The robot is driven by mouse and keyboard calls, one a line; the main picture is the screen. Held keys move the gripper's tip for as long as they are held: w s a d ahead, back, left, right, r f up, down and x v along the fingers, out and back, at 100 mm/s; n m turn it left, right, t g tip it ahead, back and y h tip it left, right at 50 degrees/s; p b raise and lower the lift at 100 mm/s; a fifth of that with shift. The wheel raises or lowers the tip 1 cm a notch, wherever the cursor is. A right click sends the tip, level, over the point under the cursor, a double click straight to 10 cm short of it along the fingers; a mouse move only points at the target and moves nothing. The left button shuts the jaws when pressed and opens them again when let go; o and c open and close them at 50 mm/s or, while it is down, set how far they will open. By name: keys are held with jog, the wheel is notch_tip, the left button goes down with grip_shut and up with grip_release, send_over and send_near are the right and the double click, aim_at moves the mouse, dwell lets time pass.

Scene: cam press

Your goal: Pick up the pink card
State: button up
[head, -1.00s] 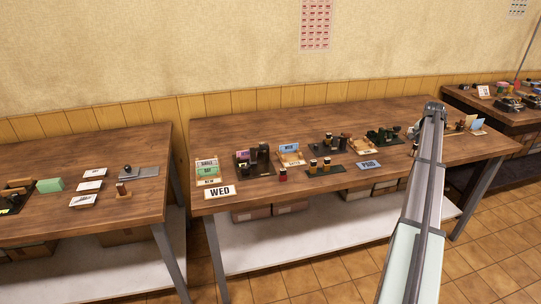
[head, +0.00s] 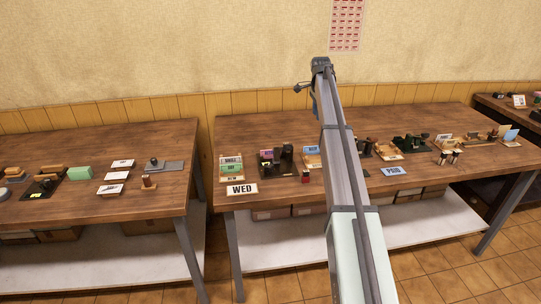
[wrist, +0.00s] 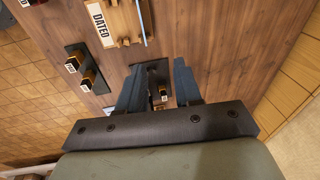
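The pink card (head: 267,154) is small and stands at the back left of a dark stamp rack (head: 268,168) on the middle table, in the head view. I cannot read its lettering. My gripper (head: 301,87) is raised well above the table, up and to the right of the card, and apart from it. In the wrist view my gripper (wrist: 157,84) has its two dark fingers spread, with nothing between them but a dark stamp holder far below. The pink card is not visible in the wrist view.
A PAID card (head: 393,171) lies near the front edge. My arm hides part of the table's middle.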

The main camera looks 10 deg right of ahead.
jog(key=g+y, duration=0.1)
jog(key=g, duration=0.1)
send_over(270, 154)
jog(key=a, duration=0.2)
jog(key=f, duration=0.1)
jog(key=shift+m, duration=0.3)
notch_tip(270, 154, down, 9)
jog(key=shift+a+r, duration=0.15)
jog(key=shift+r, duration=0.05)
jog(key=shift+w+a+f, duration=0.1)
jog(key=shift+a+f, duration=0.05)
jog(key=shift+f, duration=1.2)
jog(key=shift+a+f, duration=0.15)
jog(key=shift+f, duration=1.2)
grip_shut()
